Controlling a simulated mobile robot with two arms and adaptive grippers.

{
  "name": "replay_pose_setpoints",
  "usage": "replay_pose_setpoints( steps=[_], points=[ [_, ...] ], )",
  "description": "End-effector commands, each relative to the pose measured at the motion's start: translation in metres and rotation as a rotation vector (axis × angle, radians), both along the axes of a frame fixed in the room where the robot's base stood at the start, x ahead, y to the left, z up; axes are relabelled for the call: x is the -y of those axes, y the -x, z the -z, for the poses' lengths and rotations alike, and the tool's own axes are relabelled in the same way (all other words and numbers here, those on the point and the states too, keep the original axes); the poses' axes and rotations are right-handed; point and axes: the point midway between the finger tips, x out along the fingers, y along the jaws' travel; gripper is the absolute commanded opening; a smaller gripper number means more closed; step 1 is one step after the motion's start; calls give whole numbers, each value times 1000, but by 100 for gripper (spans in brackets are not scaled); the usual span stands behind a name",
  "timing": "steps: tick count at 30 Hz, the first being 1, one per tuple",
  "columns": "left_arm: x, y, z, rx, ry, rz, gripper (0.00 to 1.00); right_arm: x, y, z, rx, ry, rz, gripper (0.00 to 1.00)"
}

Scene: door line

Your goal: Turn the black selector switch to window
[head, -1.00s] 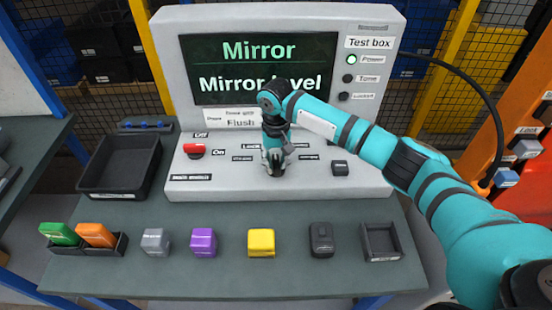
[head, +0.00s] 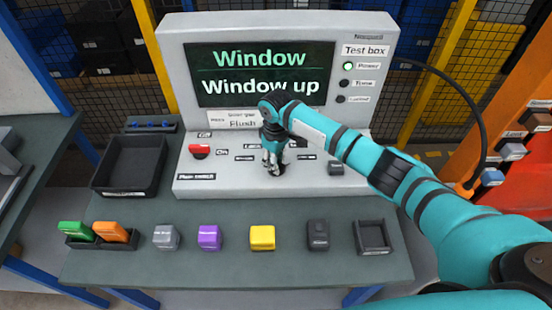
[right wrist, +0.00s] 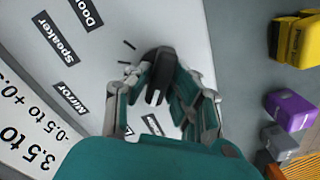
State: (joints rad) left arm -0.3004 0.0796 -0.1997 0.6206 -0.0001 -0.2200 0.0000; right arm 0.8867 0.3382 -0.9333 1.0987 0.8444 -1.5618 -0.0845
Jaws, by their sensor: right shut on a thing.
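The black selector switch (right wrist: 160,75) sits on the sloped grey panel of the test box (head: 230,182). In the right wrist view its black knob with a white line lies between my right fingers. My right gripper (head: 273,168) is shut on the knob; it also shows in the right wrist view (right wrist: 155,92). In the head view the gripper hides most of the switch. Labels reading Door, Speaker and Mirror (right wrist: 68,97) ring the switch; other labels are partly covered. The screen (head: 262,74) reads "Window" and "Window up". My left gripper is not in view.
A red switch (head: 199,151) and a black button (head: 335,168) flank the selector on the panel. Grey, purple (head: 209,237), yellow (head: 262,237) and black blocks stand along the table front. A black tray (head: 100,190) is at left, a small empty holder (head: 388,238) at right.

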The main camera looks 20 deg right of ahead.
Motion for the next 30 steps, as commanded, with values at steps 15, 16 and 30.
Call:
replay_pose_setpoints(
  steps=[15,16,30],
  points=[
    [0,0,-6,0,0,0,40,-1,-1,-1,4,-2,-145,0],
    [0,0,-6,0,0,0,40,-1,-1,-1,4,-2,-146,0],
    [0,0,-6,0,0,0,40,-1,-1,-1,4,-2,-147,40]
  ],
)
